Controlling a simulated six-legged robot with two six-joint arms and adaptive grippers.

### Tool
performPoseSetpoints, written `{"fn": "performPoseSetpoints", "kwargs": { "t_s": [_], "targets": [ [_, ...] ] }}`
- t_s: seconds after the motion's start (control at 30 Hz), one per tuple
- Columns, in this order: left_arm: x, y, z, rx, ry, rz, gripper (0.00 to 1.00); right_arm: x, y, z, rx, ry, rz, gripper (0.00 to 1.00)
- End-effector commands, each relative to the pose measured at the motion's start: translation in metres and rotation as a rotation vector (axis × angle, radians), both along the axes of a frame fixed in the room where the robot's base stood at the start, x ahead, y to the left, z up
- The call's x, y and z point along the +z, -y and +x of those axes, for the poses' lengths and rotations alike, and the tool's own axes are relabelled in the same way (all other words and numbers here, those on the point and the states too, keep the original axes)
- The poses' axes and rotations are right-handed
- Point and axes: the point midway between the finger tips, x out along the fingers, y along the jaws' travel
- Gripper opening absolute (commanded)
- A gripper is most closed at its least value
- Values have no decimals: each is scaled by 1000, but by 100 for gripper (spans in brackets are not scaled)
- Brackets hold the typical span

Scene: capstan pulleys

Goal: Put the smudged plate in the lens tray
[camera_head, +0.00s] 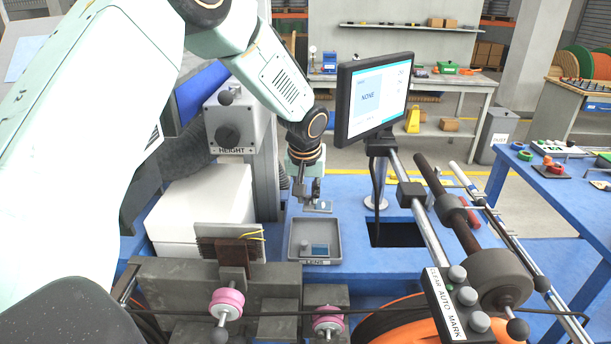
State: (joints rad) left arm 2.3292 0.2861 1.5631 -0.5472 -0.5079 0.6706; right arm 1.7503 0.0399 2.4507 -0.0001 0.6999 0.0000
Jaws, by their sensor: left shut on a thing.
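The lens tray (294,243) is a small grey open tray with a LENS label on its front, on the blue bench near the picture's middle. A small bluish square piece and a darker small thing lie inside it. My left gripper (312,198) points down behind the tray. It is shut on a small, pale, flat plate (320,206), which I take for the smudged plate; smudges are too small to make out. The plate is beyond the tray's back edge, apart from it; its height above the bench is hard to tell. My right gripper is not in view.
A monitor reading NONE (372,100) stands right of my left gripper. A HEIGHT column (236,130) and white box (200,208) stand left. Grey fixtures with pink pulleys (226,304) are in front.

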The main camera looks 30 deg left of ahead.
Motion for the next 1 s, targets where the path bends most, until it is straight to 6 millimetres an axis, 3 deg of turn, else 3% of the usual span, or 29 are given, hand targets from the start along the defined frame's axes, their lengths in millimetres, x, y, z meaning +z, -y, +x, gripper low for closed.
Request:
{"fn": "performPoseSetpoints", "kwargs": {
  "t_s": [0.27,1.0],
  "targets": [
    [-6,-10,3,24,2,4,0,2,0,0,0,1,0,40],
    [-62,-9,6,22,2,4,0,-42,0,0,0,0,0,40]
  ]
}}
